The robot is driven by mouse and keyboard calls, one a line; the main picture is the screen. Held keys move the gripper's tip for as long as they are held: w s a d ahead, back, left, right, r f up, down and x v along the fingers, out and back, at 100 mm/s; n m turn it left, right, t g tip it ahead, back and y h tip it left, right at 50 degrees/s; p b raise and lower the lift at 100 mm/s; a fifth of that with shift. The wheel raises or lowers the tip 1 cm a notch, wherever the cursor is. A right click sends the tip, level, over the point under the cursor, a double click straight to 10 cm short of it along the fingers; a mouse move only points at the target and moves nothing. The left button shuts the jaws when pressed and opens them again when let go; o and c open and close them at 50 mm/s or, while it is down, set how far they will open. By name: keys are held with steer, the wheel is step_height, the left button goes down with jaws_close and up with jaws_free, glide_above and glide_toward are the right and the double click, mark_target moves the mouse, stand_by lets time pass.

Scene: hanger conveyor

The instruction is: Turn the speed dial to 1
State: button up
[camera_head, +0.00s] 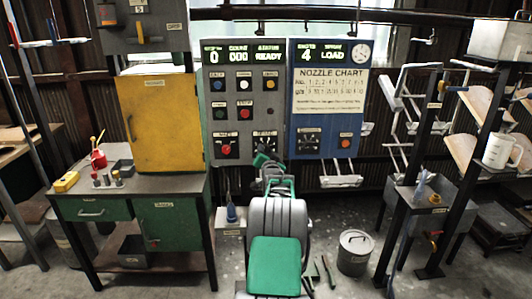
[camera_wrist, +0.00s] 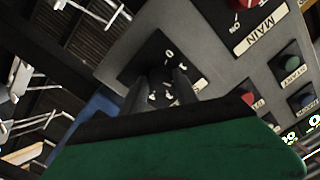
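The grey control panel (camera_head: 245,95) stands at the middle back, its displays reading 0, 000 and READY. The speed dial (camera_head: 265,141) is a dark plate with white marks at the panel's lower right. My gripper (camera_head: 264,160) is just in front of and below the dial in the head view. In the wrist view, my gripper (camera_wrist: 160,88) has its two dark fingers apart, pointing at the dial plate (camera_wrist: 150,55). White marks show above and between the fingers. The knob's pointer is not clear, and I cannot tell whether the fingers touch the knob.
A red MAIN switch (camera_head: 226,150) sits left of the dial; it shows above right in the wrist view (camera_wrist: 240,3). Several push buttons (camera_head: 245,113) are above. A blue nozzle panel (camera_head: 325,100) adjoins on the right. A workbench (camera_head: 150,185) stands left.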

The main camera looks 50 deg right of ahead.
jaws_close()
steer(key=shift+f+b, duration=0.15)
steer(key=shift+b, duration=0.45)
steer(key=n+b, duration=0.6)
steer(key=b, duration=0.3)
steer(key=shift+f+n+g, duration=0.1)
steer(key=shift+n+g, duration=0.2)
steer(key=shift+r+n+b, duration=0.2)
steer(key=shift+n+b, duration=0.8)
steer(key=shift+b, duration=0.1)
